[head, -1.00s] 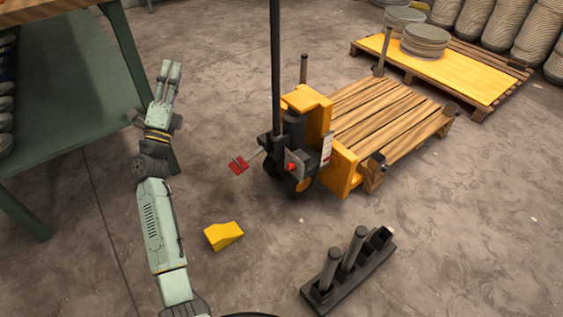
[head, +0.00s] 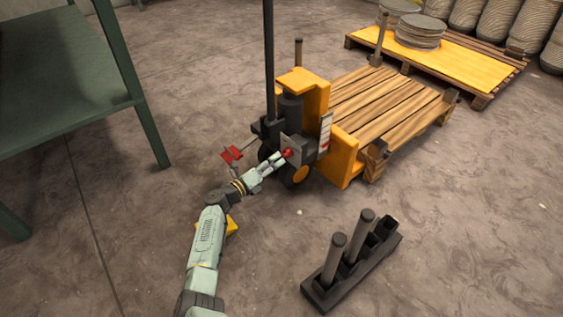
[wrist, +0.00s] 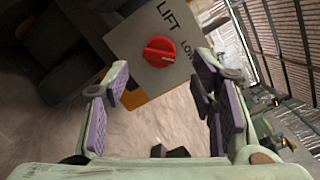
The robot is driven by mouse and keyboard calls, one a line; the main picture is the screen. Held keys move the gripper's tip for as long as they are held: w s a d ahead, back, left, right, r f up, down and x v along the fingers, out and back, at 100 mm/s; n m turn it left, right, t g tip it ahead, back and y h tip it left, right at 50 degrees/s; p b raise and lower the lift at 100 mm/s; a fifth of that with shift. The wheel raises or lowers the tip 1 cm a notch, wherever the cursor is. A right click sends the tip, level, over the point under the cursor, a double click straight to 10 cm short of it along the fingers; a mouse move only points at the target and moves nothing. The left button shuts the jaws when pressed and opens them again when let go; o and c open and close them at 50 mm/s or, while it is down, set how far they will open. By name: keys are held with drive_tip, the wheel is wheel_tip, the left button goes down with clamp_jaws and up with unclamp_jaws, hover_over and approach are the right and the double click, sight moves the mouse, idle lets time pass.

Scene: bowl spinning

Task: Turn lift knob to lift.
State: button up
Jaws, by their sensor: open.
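The red lift knob (wrist: 159,50) sits on a grey plate (wrist: 168,78) lettered "LIFT" and "LOW", seen in the wrist view. In the head view the knob (head: 287,152) is on the near side of the yellow pallet truck (head: 304,90). My gripper (head: 278,158) is close to the knob in the head view. In the wrist view my gripper (wrist: 160,95) is open, its purple-padded fingers apart with nothing between them. The knob lies beyond the fingertips, roughly between them; I see no contact.
A red pedal (head: 231,154) sticks out left of the truck. A yellow wedge (head: 231,227) is partly behind my arm. A black rack with grey posts (head: 350,262) stands at front right. A wooden pallet (head: 385,108) is on the truck's forks. A green shelf (head: 65,85) stands at left.

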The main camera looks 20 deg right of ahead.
sight(283, 155)
drive_tip(key=b+x, duration=0.1)
drive_tip(key=x, duration=0.3)
drive_tip(key=shift+f+b, duration=0.1)
drive_tip(key=shift+b, duration=0.3)
drive_tip(key=shift+w+d, duration=0.25)
drive_tip(key=shift+d, duration=0.05)
drive_tip(key=shift+r, duration=0.2)
drive_tip(key=c, duration=1.1)
